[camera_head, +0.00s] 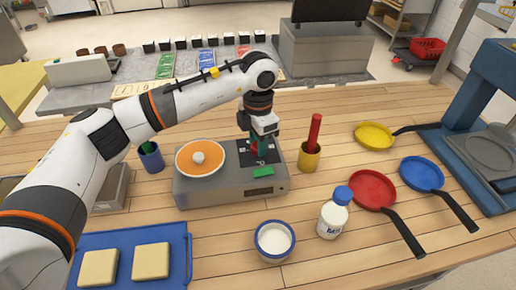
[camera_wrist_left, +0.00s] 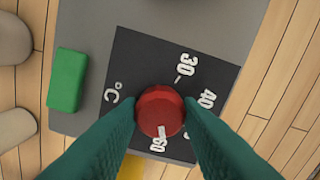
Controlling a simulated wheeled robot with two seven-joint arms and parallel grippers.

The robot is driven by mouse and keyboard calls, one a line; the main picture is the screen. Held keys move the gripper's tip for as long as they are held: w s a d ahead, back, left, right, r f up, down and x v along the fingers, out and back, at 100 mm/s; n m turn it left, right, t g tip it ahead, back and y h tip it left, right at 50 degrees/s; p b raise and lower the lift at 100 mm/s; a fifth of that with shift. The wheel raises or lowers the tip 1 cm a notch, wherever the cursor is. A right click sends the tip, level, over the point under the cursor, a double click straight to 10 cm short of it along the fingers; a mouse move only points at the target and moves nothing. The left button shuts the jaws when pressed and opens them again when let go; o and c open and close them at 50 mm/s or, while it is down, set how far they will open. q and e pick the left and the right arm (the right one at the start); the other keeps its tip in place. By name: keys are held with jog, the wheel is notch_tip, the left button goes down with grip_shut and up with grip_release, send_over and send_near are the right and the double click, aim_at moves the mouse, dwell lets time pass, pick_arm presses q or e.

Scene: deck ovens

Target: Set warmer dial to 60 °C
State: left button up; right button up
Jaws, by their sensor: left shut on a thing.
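The warmer (camera_head: 225,194) is a grey box on the wooden table, with a black dial plate on its top right. The red dial (camera_wrist_left: 160,110) sits on the black plate (camera_wrist_left: 130,70) marked °C, with 30, 40 and 60 readable. A white mark on the dial's edge points toward the 60 in the left wrist view. My left gripper (camera_head: 259,150) comes down from above, and its green fingers (camera_wrist_left: 160,118) are shut on the dial from both sides. The fingers partly cover the plate near the 50. My right gripper is not in view.
An orange lid (camera_head: 184,168) with a white knob lies on the warmer's left, and a green block (camera_head: 263,172) is at its front. A yellow cup (camera_head: 309,158) with a red handle stands close right.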

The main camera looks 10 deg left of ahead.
pick_arm(q)
jog(key=shift+m+b, duration=0.7)
jog(key=shift+m, duration=0.3)
jog(key=o, duration=1)
notch_tip(320, 180, up, 12)
jog(key=shift+r+b, duration=0.1)
jog(key=shift+b, duration=0.8)
